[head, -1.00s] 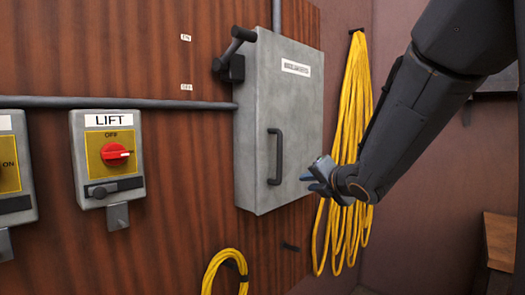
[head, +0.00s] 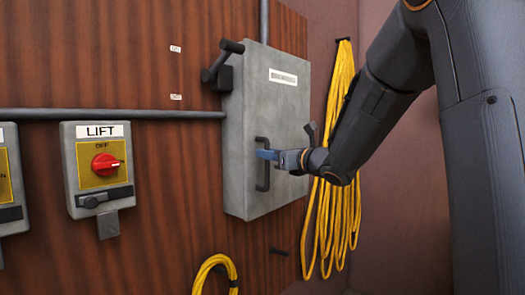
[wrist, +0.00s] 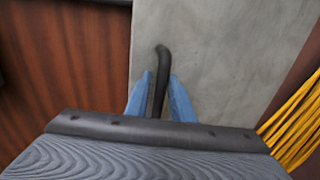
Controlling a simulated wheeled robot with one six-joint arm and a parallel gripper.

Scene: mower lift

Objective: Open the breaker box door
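The grey metal breaker box (head: 270,110) is mounted on the wood panel, and its door looks shut. A dark vertical bar handle (head: 262,178) is on the left part of the door. My gripper (head: 268,154) is at the upper half of this handle, reaching in from the right. In the wrist view the handle (wrist: 161,62) runs between the two blue fingers of my gripper (wrist: 160,85). The fingers stand apart on either side of it, with narrow gaps. The handle's lower end is hidden behind the gripper body in the wrist view.
A dark lever (head: 222,62) sits on the box's left side. A LIFT switch box (head: 98,165) with a red knob is on the panel to the left. A yellow cable bundle (head: 335,215) hangs right of the box. Another yellow coil (head: 212,268) hangs below.

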